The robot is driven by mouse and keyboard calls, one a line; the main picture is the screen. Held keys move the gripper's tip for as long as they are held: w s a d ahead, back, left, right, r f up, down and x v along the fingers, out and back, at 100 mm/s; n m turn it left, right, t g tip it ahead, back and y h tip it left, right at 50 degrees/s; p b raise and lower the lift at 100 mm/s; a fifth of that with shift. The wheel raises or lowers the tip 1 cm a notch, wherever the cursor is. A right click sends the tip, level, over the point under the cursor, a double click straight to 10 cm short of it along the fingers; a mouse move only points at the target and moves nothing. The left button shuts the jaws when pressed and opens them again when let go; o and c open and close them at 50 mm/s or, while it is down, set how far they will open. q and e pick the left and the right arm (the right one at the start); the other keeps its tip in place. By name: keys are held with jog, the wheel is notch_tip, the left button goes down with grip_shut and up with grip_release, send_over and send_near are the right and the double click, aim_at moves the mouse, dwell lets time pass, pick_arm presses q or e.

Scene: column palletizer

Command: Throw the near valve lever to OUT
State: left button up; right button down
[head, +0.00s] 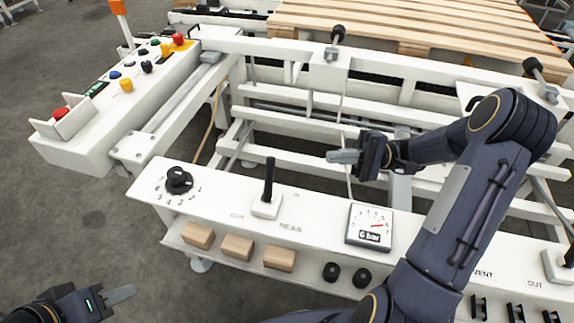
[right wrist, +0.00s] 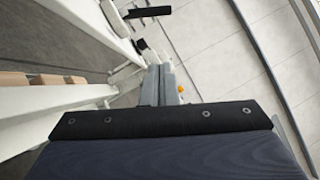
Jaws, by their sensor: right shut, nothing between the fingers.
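The near valve lever (head: 269,180) is a black handle on a white base, on the white panel marked NEAR. OUT is printed to its left and IN to its right. The handle stands close to upright; I cannot tell which label it leans toward. My right gripper (head: 343,157) is to the right of the lever, apart from it and above the panel's far edge. Its grey fingers are together and empty, pointing left; they also show in the right wrist view (right wrist: 168,84). My left gripper (head: 120,295) is at the lower left, away from the panel; its opening is unclear.
A black rotary knob (head: 178,180) is left of the lever and a pressure gauge (head: 370,225) is right of it. Wooden blocks (head: 237,247) sit on the shelf below. A button console (head: 120,90) is at upper left, a wooden pallet (head: 420,25) at the back.

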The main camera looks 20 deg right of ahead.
jog(key=shift+a, duration=0.1)
jog(key=b, duration=0.2)
send_near(269, 180)
jog(key=w+a+r, duration=0.2)
jog(key=w+a, duration=0.2)
jog(key=shift+s+a+r, duration=0.1)
jog(key=shift+s+a, duration=0.45)
jog(key=shift+a, duration=0.05)
